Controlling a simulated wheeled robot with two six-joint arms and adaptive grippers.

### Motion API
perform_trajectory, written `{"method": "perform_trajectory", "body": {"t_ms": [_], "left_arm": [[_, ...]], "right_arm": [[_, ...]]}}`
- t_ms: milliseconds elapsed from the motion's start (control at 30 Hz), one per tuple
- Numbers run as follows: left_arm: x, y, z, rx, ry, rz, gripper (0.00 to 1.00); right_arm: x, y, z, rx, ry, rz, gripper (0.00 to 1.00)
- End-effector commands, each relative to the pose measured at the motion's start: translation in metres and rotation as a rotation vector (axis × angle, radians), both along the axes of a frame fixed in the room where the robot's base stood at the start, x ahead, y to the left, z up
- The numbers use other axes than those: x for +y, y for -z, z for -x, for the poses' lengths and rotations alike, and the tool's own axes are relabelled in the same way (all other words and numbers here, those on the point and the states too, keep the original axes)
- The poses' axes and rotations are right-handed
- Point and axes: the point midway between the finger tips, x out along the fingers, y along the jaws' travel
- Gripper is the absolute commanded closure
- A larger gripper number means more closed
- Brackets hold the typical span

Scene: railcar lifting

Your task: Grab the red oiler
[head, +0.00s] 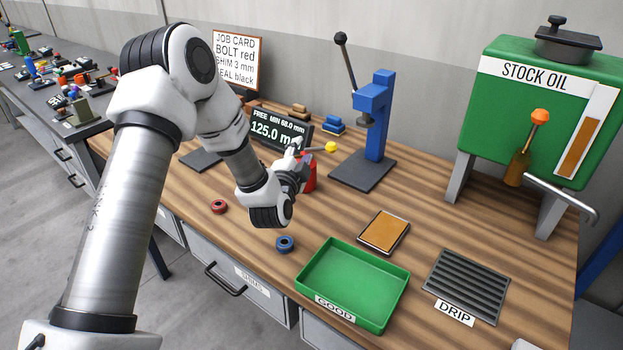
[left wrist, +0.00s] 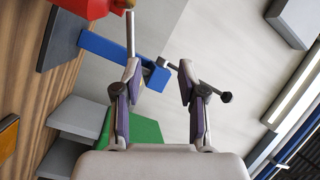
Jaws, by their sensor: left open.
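The red oiler (head: 310,173) stands on the wooden bench behind my left gripper (head: 294,172), which hides much of it in the head view. A thin spout with a yellow tip (head: 331,147) shows just above it. In the left wrist view the red oiler (left wrist: 92,6) is cut off at the top edge, outside the space between the fingers. My left gripper (left wrist: 158,72) is open and nothing is between its fingers. I cannot tell whether a finger touches the oiler. My right gripper is not in view.
A blue press (head: 375,115) stands right of the oiler. A display (head: 279,130) stands behind it. A red ring (head: 219,206), a blue ring (head: 285,243), a green tray (head: 392,309) and a drip grate (head: 468,284) lie nearer. A green oil tank (head: 530,100) stands right.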

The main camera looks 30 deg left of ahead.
Motion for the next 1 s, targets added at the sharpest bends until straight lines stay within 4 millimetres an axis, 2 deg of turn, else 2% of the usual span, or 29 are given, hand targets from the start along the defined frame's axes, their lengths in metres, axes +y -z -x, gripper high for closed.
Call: {"method": "perform_trajectory", "body": {"t_ms": [33, 233, 367, 800, 1000], "left_arm": [[0.000, 0.020, 0.000, 0.000, 0.000, 0.000, 0.59], [0.000, 0.044, 0.000, 0.001, 0.000, 0.001, 0.59], [0.003, 0.042, -0.009, 0.000, 0.000, 0.000, 0.59], [0.020, 0.044, -0.073, 0.001, 0.000, 0.000, 0.59], [0.021, 0.045, -0.076, 0.001, 0.000, 0.001, 0.59]], "right_arm": [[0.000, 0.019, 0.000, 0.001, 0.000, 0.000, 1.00], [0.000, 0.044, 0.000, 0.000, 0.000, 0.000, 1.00], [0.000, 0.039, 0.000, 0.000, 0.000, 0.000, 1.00], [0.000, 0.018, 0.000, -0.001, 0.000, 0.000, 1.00], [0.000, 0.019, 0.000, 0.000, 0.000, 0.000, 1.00]]}}
